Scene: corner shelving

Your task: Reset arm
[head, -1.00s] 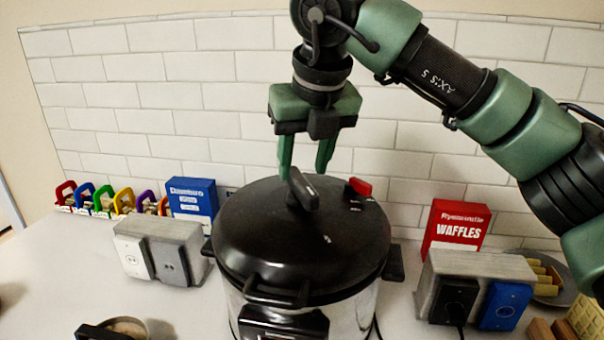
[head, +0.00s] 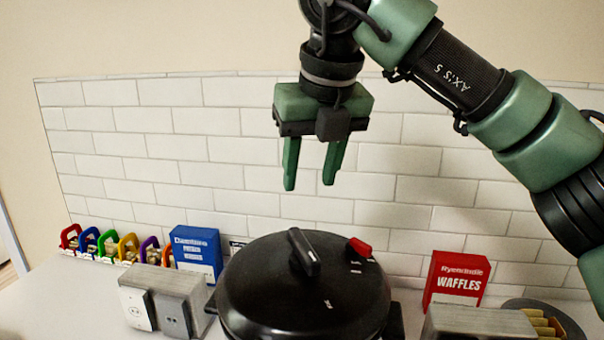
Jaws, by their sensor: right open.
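My right gripper (head: 310,183) is in the upper middle of the head view, with its green fingers pointing down. The fingers are apart with nothing between them. It is above the black lid handle (head: 303,252) of a pressure cooker, with a clear gap between. The cooker's black lid (head: 290,295) is in place, and a red valve (head: 360,247) is at its right rear. The cooker's lower body is cut off by the bottom edge of the view. My left gripper is not in view.
A blue box (head: 196,254) and a grey outlet block (head: 160,300) stand left of the cooker, with a row of coloured clips (head: 105,243) further left. A red waffles box (head: 456,279), another outlet block (head: 478,322) and a plate (head: 560,318) are at right. A tiled wall (head: 180,150) is behind.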

